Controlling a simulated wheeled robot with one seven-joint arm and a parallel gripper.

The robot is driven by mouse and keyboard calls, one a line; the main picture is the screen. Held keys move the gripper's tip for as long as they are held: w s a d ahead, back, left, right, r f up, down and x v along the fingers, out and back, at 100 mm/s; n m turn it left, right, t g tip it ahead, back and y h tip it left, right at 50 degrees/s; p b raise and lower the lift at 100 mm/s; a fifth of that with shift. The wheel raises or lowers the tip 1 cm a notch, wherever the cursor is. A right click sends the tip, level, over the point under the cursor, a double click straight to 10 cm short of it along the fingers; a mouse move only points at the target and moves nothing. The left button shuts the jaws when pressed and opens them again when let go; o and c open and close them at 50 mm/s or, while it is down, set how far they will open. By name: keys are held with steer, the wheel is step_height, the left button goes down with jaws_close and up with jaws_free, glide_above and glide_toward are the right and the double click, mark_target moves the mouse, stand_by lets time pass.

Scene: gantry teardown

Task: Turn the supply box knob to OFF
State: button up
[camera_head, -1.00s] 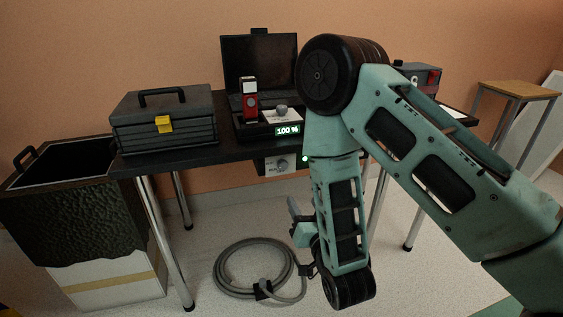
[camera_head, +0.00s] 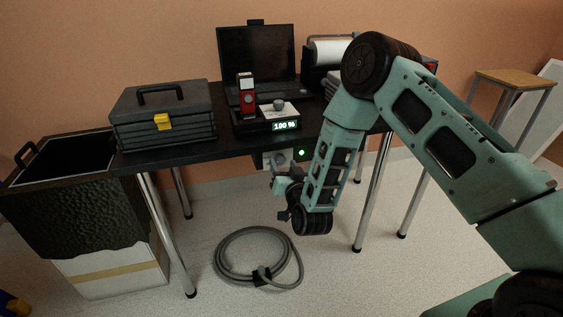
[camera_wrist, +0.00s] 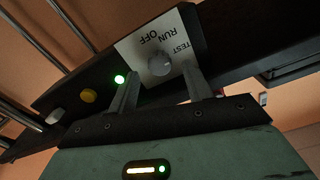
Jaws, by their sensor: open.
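The supply box (camera_head: 272,161) hangs under the front edge of the black table, mostly behind my arm in the head view. In the wrist view its white plate (camera_wrist: 136,49) carries a round grey knob (camera_wrist: 159,64) and the words TEST, RUN and OFF, seen upside down. Where the knob's mark points is too small to tell. A green light (camera_wrist: 119,79) glows beside the plate. My gripper (camera_wrist: 160,82) is open, its two fingers on either side of the knob in this view. I cannot tell whether they touch it. In the head view my gripper (camera_head: 280,198) is below the table edge.
The wrist view also shows a yellow button (camera_wrist: 88,96) and a white button (camera_wrist: 56,116). On the table (camera_head: 190,158) stand a toolbox (camera_head: 165,118), a laptop (camera_head: 257,55) and a device reading 100 % (camera_head: 286,126). A coiled hose (camera_head: 240,275) lies on the floor below.

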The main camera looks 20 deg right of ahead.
mark_target(280, 159)
steer(key=shift+w, duration=1.5)
steer(key=c, duration=1)
